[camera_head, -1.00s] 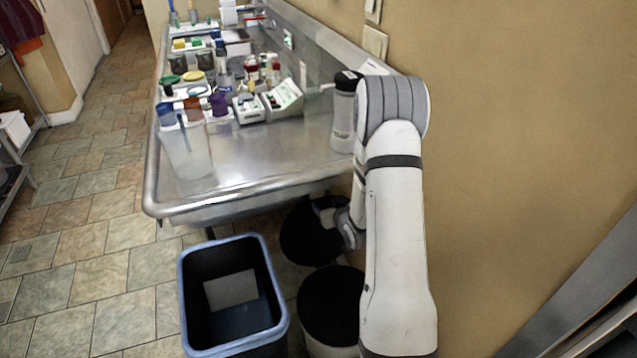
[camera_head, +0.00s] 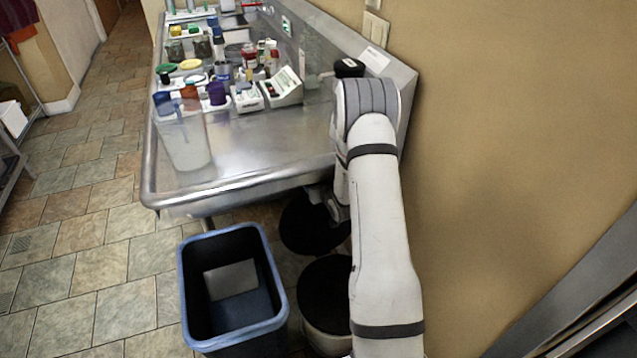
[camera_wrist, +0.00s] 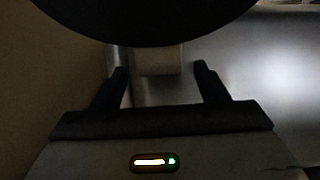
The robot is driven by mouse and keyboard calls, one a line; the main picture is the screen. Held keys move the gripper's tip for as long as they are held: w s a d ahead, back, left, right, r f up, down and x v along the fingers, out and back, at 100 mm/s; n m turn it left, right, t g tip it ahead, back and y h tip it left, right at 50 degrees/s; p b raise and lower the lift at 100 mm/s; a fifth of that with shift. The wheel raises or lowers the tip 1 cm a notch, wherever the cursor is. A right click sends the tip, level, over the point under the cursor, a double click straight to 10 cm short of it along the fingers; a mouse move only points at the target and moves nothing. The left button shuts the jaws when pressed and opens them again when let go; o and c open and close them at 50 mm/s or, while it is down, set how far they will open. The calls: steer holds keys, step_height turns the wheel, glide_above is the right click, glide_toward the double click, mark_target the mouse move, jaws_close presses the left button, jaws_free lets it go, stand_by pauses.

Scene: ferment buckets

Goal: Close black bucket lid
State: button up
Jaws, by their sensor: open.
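A black round lid (camera_head: 308,228) shows below the sink counter's front edge, partly hidden by my arm. A second black round top (camera_head: 322,285) sits on a white bucket (camera_head: 325,340) nearer to me, also partly behind my arm. I cannot tell from here how far either lid is raised. My gripper (camera_wrist: 160,75) is open, with its two dark fingers apart and nothing between them. A large black rounded edge (camera_wrist: 145,22), which looks like a lid, spans the top of the wrist view just beyond the fingertips. A pale block (camera_wrist: 162,60) shows under that edge.
A blue-rimmed dark bin (camera_head: 235,329) stands left of the buckets. The steel counter (camera_head: 262,155) above holds a clear beaker (camera_head: 185,140), bottles and small instruments. The tan wall (camera_head: 500,130) is close on the right. Tiled floor (camera_head: 110,265) is free at left.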

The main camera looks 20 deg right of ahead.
steer(key=shift+c, duration=0.6)
steer(key=c, duration=1.2)
steer(key=shift+a, duration=0.1)
steer(key=shift+c, duration=0.4)
steer(key=shift+s+f+b, duration=0.1)
steer(key=shift+s+b, duration=0.05)
steer(key=shift+b, duration=0.15)
